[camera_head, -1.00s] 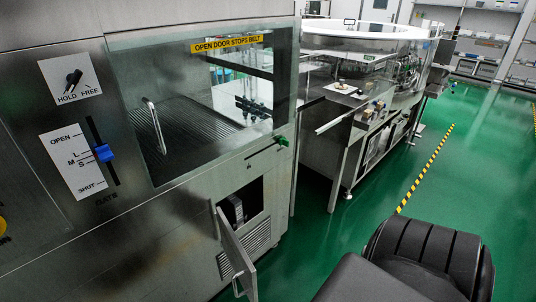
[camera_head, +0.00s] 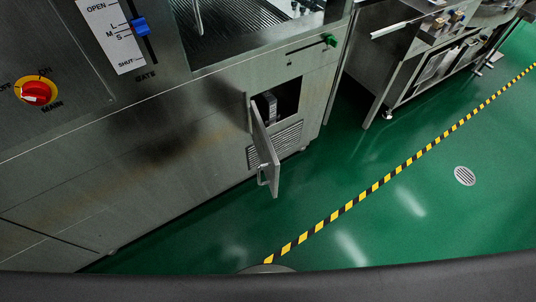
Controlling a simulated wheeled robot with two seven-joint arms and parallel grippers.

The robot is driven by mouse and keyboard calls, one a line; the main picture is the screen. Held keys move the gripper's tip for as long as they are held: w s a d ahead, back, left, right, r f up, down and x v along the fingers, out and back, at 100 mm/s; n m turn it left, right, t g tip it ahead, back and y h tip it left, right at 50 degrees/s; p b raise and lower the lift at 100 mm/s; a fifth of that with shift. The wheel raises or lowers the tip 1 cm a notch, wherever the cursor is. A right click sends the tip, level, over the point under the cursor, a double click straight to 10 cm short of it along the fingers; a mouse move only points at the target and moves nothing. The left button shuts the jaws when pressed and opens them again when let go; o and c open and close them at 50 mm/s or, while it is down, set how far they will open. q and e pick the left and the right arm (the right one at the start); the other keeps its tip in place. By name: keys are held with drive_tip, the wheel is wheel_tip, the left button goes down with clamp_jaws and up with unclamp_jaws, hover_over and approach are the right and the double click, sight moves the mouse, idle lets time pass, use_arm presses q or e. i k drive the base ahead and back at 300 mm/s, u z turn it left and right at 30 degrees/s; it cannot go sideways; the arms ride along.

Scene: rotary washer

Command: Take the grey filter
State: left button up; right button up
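The grey filter (camera_head: 270,107) shows as a grey block inside a dark, square opening low on the steel washer's front. Part of it is hidden by the small door (camera_head: 263,146), which stands swung open toward me with its handle (camera_head: 263,176) on the outer edge. Neither of my grippers is in view, so I cannot see where they are relative to the filter.
The steel washer (camera_head: 150,150) carries a red main switch (camera_head: 36,93), a blue gate slider (camera_head: 139,26) and a green knob (camera_head: 330,40). Green floor (camera_head: 400,215) with a striped line (camera_head: 375,187) is clear.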

sight(267, 103)
drive_tip(key=u, duration=0.45)
drive_tip(key=i, duration=0.65)
drive_tip(key=u, duration=0.6)
